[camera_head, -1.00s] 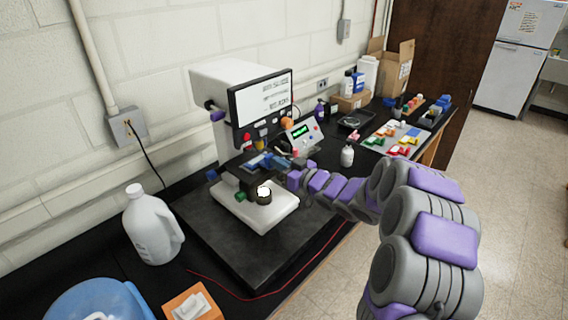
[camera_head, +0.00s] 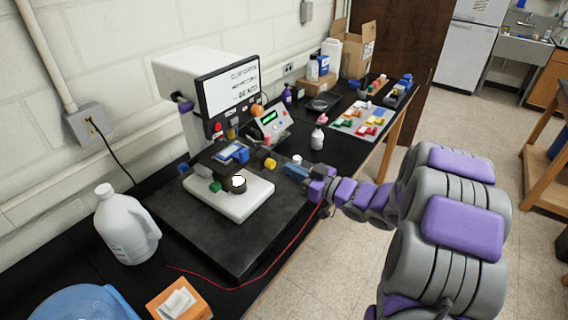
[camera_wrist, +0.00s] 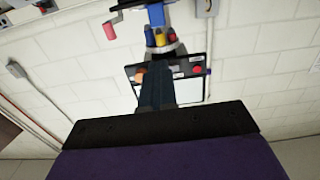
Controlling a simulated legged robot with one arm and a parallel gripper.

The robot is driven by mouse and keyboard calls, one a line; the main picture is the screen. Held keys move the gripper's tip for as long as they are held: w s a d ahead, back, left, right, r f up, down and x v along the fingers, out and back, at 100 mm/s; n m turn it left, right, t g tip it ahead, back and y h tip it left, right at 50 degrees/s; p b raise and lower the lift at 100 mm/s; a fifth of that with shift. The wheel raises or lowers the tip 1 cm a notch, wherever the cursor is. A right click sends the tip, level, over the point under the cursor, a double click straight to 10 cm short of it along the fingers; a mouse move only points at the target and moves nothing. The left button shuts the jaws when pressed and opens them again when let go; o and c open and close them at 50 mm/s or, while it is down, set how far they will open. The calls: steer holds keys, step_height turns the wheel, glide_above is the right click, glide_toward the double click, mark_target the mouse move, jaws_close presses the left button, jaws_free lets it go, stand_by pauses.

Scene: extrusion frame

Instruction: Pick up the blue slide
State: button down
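A blue slide (camera_head: 234,153) lies on the dark stage of the white microscope (camera_head: 222,196). In the wrist view, which is upside down, a blue piece (camera_wrist: 156,15), probably the same slide, shows at the top beyond my fingertips. My gripper (camera_head: 289,167) is to the right of the stage, apart from it, pointing left at about stage height. In the wrist view its dark blue fingers (camera_wrist: 157,88) lie side by side with no visible gap. Nothing is clearly seen held between them.
A yellow knob (camera_head: 270,163) sticks out between stage and gripper. A monitor (camera_head: 232,88) rises behind the stage. A small device with a green display (camera_head: 269,117) and a white bottle (camera_head: 317,138) stand behind my gripper. A white jug (camera_head: 125,226) stands at left.

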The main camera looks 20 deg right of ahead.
steer(key=shift+s+d+f, duration=0.1)
steer(key=shift+s+d, duration=0.2)
steer(key=shift+d, duration=0.35)
steer(key=shift+s+d, duration=0.25)
steer(key=shift+d, duration=0.35)
steer(key=c, duration=1.2)
jaws_free()
steer(key=shift+a, duration=0.7)
steer(key=o, duration=0.7)
steer(key=shift+d, duration=0.55)
steer(key=shift+o, duration=0.6)
steer(key=shift+a, duration=0.15)
